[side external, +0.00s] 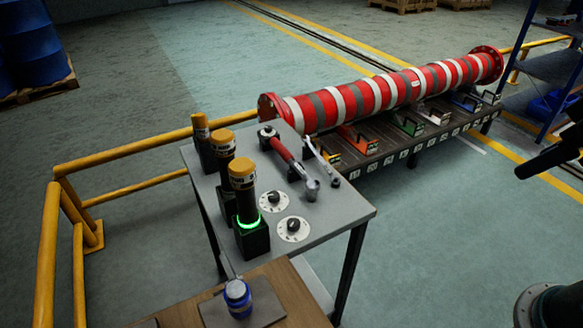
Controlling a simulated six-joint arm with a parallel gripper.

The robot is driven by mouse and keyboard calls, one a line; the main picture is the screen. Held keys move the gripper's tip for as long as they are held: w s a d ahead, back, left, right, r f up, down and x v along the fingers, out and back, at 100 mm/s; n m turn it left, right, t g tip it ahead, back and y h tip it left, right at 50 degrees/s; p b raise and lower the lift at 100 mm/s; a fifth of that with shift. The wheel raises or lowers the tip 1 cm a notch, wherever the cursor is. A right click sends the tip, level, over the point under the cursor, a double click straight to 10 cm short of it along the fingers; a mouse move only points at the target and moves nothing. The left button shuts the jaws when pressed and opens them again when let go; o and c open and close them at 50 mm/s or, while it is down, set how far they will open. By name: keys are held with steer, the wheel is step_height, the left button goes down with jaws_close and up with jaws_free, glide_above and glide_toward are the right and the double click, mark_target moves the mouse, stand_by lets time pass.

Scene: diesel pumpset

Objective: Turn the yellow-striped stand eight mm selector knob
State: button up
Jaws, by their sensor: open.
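Two black selector knobs on white round dials sit on the grey bench top: one farther back (273,199) and one nearer the front edge (293,228). Their markings are too small to read, so I cannot tell which is the eight mm one. Yellow-capped black cylinders stand at the bench's left side; the nearest cylinder (243,195) sits in a black block with a glowing green ring. My gripper (524,164) shows as a dark shape at the right edge, partly cut off, open and well away from both knobs. Its fingers are hard to make out.
A red-handled tool (287,158) and a silver wrench (321,160) lie behind the knobs. A red-and-white striped pipe (385,95) lies on a rack behind. Yellow rails (130,150) run at left.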

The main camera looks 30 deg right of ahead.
steer(key=shift+c, duration=0.4)
steer(key=shift+c, duration=0.6)
steer(key=w+a+n+g, duration=0.1)
steer(key=w+a+n, duration=0.35)
steer(key=w, duration=0.55)
steer(key=w+a+n+g, duration=0.2)
steer(key=w+a+n, duration=0.3)
steer(key=w, duration=0.5)
steer(key=w+a+f+n+g, duration=0.1)
steer(key=w+a+f+n, duration=0.4)
steer(key=f, duration=0.4)
steer(key=w+a+f+n+g, duration=0.1)
steer(key=w+a+f+n, duration=0.4)
steer(key=w+a+f, duration=0.2)
step_height(320, 180, down, 3)
steer(key=shift+w+a+r+g, duration=0.15)
steer(key=shift+a+g, duration=0.15)
steer(key=shift+a, duration=0.25)
steer(key=shift+n, duration=0.25)
